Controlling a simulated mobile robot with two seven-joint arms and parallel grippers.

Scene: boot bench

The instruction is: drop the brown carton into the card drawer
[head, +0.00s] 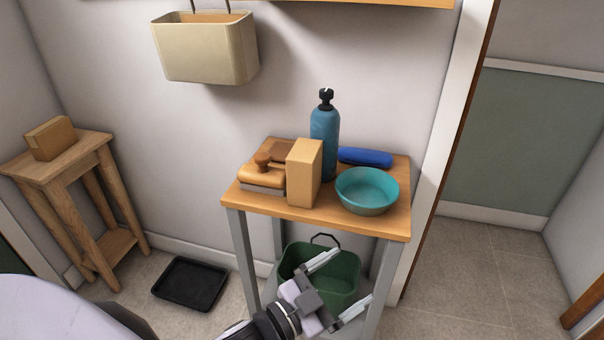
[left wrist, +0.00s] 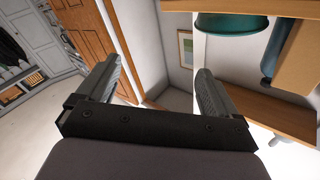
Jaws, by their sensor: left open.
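A tan-brown carton (head: 304,172) stands upright on the small wooden-topped table, between a wooden-handled brush and a teal bowl. A second brown box (head: 50,138) lies on the wooden stool at the left. I cannot make out a card drawer in either view. My left gripper (head: 350,278) is open and empty, low in front of the table and below its top, apart from the carton. Its two spread fingers show in the left wrist view (left wrist: 160,68) with nothing between them. My right gripper is not in view.
On the table (head: 380,226) stand the brush (head: 262,178), a blue bottle (head: 325,135), the teal bowl (head: 367,190) and a blue roll (head: 365,157). A green bucket (head: 335,285) sits beneath. A beige bin (head: 205,50) hangs on the wall; a black tray (head: 190,284) lies on the floor.

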